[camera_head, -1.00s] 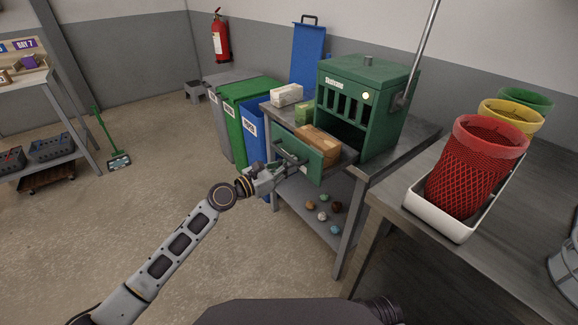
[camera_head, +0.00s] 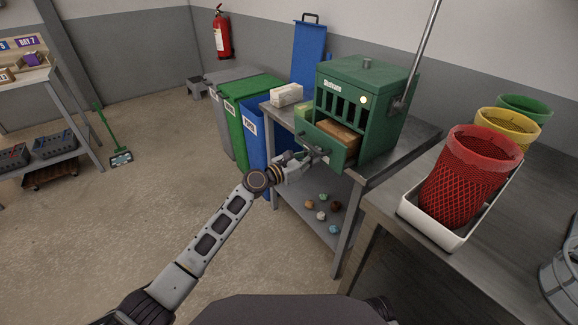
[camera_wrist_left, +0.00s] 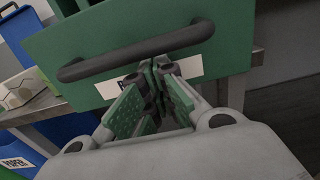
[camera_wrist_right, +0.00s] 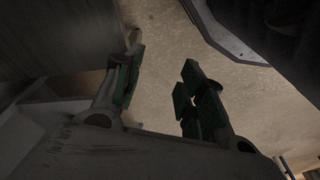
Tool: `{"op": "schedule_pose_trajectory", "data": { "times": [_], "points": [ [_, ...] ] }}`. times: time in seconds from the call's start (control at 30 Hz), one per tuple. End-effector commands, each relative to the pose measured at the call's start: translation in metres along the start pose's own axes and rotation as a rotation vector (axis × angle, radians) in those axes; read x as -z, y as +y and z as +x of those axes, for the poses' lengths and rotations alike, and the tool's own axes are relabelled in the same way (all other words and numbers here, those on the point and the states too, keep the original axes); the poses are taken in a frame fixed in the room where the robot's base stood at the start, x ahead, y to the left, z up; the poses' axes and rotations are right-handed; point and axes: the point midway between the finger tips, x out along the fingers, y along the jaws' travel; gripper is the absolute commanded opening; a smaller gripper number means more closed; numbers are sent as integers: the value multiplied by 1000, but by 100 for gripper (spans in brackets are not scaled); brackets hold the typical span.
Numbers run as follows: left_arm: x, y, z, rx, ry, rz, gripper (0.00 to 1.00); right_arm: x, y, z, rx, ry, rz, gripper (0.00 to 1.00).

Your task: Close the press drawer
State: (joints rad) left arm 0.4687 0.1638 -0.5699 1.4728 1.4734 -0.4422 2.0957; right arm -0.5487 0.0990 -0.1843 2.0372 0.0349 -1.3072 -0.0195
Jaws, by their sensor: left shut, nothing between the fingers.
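The green press (camera_head: 366,105) stands on a metal table, with a lever rod rising from its right side. Its drawer (camera_head: 331,144) sticks out a short way at the front, and a brown block (camera_head: 340,134) lies in it. My left gripper (camera_head: 306,160) is shut and empty at the drawer front. In the left wrist view its fingertips (camera_wrist_left: 158,75) meet at the dark bar handle (camera_wrist_left: 135,52), against or very near the drawer front. My right gripper (camera_wrist_right: 163,80) is open and empty; it shows only in its wrist view, above the floor.
A pale block (camera_head: 286,95) and a green block (camera_head: 304,113) lie on the press table (camera_head: 395,150) left of the press. Bins (camera_head: 240,115) stand behind. A near table (camera_head: 400,240) on the right holds a white tray with a red mesh basket (camera_head: 468,175).

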Motion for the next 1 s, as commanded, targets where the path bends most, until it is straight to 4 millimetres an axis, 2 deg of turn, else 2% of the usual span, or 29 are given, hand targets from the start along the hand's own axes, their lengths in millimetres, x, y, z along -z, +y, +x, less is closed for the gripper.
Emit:
{"op": "schedule_pose_trajectory", "data": {
  "times": [0.3,0.5,0.73,1.0],
  "points": [
    [0,-1,44,1,-2,-2,0,0,-2,0,4,1,2,40],
    [0,0,64,0,-1,-1,0,4,-3,-7,7,12,2,40],
    [0,0,75,1,0,0,0,7,-4,-11,9,23,1,40],
    [-1,0,78,0,-2,1,0,6,-4,-12,10,24,1,40]
  ]
}}
